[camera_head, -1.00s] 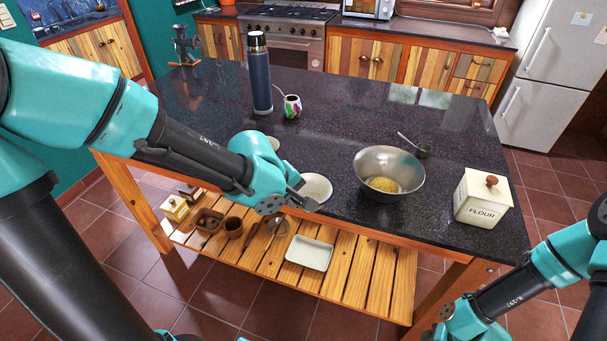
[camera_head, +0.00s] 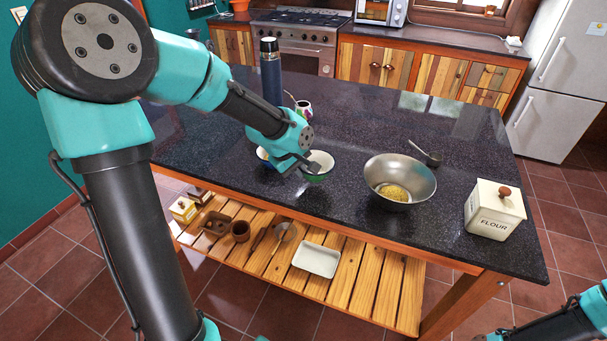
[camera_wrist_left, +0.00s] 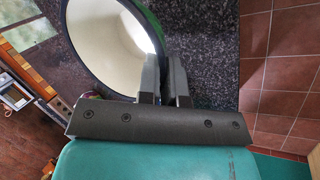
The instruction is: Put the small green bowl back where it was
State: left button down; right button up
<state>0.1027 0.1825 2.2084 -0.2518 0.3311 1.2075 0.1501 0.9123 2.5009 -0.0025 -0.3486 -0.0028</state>
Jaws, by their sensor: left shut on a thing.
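The small green bowl (camera_head: 321,161) has a white inside and a green outside. It is at the near edge of the dark countertop, left of the metal bowl. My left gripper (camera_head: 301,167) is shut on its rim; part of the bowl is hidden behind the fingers. In the left wrist view, the bowl (camera_wrist_left: 105,45) fills the upper left, its rim between the fingers (camera_wrist_left: 165,78). Whether it touches the counter I cannot tell. Another pale dish (camera_head: 262,154) shows partly behind my left gripper. My right gripper is outside the picture; only its arm shows at lower right.
A metal bowl (camera_head: 424,182) with yellow contents, a spoon-like utensil (camera_head: 431,158) and a flour box (camera_head: 495,208) stand to the right. A dark flask (camera_head: 271,72) and a patterned cup (camera_head: 303,110) stand behind. A white tray (camera_head: 316,260) lies on the slatted shelf below.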

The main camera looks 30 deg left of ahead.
pick_arm(q)
jog(key=shift+w+a, duration=0.55)
jog(key=shift+w, duration=0.25)
jog(key=shift+f, duration=0.15)
jog(key=shift+f, duration=1.65)
jog(key=shift+f, duration=0.1)
jog(key=c, duration=1.3)
grip_release()
jog(key=v, duration=1.2)
jog(key=shift+s+d, duration=0.1)
